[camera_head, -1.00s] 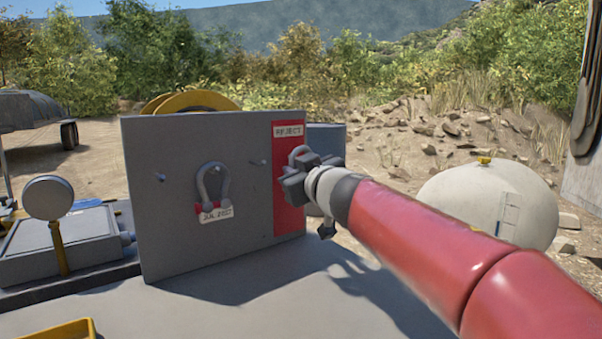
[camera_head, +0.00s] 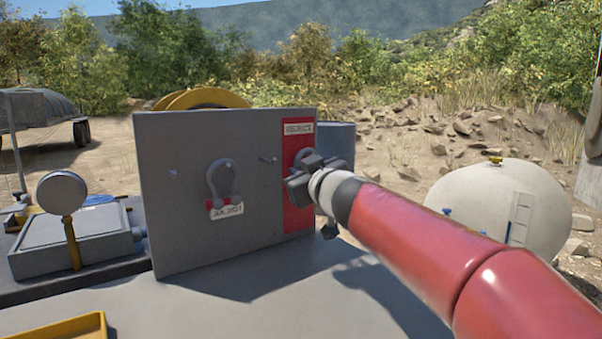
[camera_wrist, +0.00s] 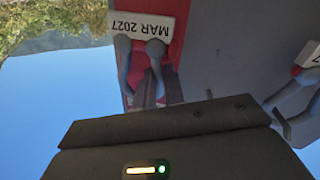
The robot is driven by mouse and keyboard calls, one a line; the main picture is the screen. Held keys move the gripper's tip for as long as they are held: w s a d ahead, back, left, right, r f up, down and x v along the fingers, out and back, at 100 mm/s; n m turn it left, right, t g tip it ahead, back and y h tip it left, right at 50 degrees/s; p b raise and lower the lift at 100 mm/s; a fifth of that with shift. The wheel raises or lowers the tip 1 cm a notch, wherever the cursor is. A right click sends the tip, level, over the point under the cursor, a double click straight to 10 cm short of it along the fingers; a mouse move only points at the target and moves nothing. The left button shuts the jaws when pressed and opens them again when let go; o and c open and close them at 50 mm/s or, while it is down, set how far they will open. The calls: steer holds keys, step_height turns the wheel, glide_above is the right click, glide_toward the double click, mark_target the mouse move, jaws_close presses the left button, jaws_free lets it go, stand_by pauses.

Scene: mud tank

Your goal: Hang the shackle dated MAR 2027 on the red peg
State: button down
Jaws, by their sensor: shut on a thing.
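My gripper (camera_head: 303,176) is in front of the red strip (camera_head: 299,220) at the right of the grey board (camera_head: 190,240). It is shut on a grey shackle (camera_wrist: 124,60) with a white tag reading MAR 2027 (camera_wrist: 143,25), upside down in the wrist view. The shackle is against or close to the red strip; I cannot tell whether it is on a peg. The red strip's peg is hidden behind my gripper and the shackle. In the head view my gripper hides most of this shackle.
The strip's label reads REJECT (camera_head: 298,129). A gauge (camera_head: 62,192) and yellow tray (camera_head: 65,330) are left.

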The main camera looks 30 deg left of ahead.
steer(key=c, duration=1.4)
jaws_free()
steer(key=v, duration=0.8)
steer(key=shift+b, duration=0.3)
